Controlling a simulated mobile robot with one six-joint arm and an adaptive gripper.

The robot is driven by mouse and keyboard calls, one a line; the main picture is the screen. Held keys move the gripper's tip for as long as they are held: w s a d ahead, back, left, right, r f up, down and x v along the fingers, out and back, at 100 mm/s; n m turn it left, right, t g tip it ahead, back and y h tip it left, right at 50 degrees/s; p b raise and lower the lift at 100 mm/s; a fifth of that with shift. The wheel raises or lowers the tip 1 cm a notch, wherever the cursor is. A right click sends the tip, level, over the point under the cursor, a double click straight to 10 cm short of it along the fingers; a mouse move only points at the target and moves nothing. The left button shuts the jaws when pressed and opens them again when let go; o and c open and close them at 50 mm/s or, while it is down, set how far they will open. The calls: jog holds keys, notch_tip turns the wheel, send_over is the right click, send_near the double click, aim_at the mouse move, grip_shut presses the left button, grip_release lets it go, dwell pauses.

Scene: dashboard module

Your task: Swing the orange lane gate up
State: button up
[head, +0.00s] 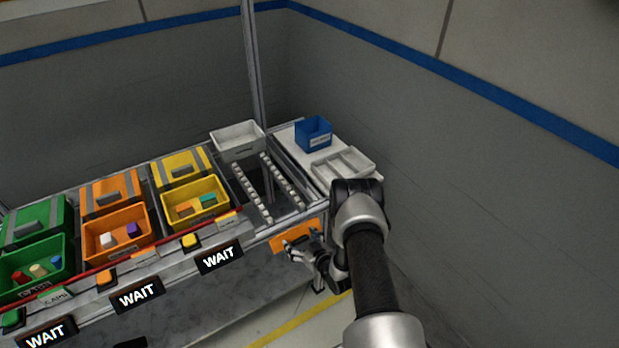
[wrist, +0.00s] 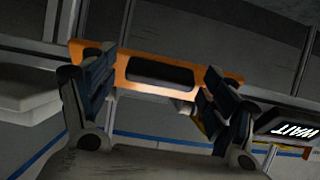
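The orange lane gate (head: 311,227) is a flat orange plate at the front edge of the bench, below the end of the empty roller lane. In the wrist view the gate (wrist: 121,72) shows a dark oblong slot in its middle and spans the space between my fingers. My gripper (head: 303,245) is in front of the gate in the head view and hides part of it. In the wrist view my gripper (wrist: 155,85) has its fingers wide apart, one toward each end of the plate. I cannot tell whether a finger touches it.
The roller lane (head: 268,189) has a grey bin (head: 238,139) at its back. A blue box (head: 313,133) and a white divided tray (head: 343,164) stand right of it. A yellow bin (head: 195,203) and a WAIT sign (head: 220,257) are left of the gate. Floor is open in front.

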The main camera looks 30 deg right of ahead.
jog(key=f+t+b, duration=0.2)
jog(key=shift+w+f+b, duration=0.1)
jog(key=shift+w+b, duration=0.1)
jog(key=shift+b, duration=0.15)
jog(key=s+t+p, duration=0.1)
jog(key=s+t, duration=0.2)
jog(key=s, duration=1.3)
jog(key=w+d+r+n+g, duration=0.2)
jog(key=w+d+r+g, duration=0.15)
jog(key=w+r, duration=0.5)
jog(key=w+d+r+n+g, duration=0.2)
jog(key=w+d+r+g, duration=0.15)
jog(key=w+r, duration=0.45)
jog(key=s+a+r+m+g+h, duration=0.1)
jog(key=s+a+r, duration=0.2)
jog(key=r, duration=0.9)
jog(key=s+a+r+m+g+h+p, duration=0.1)
jog(key=s+a+r, duration=0.3)
jog(key=r, duration=0.8)
jog(key=shift+s+a+r+m+g+h, duration=0.15)
jog(key=shift+a+r+m+g+h, duration=0.15)
jog(key=shift+r+m+g+h, duration=0.15)
jog(key=shift+f, duration=0.15)
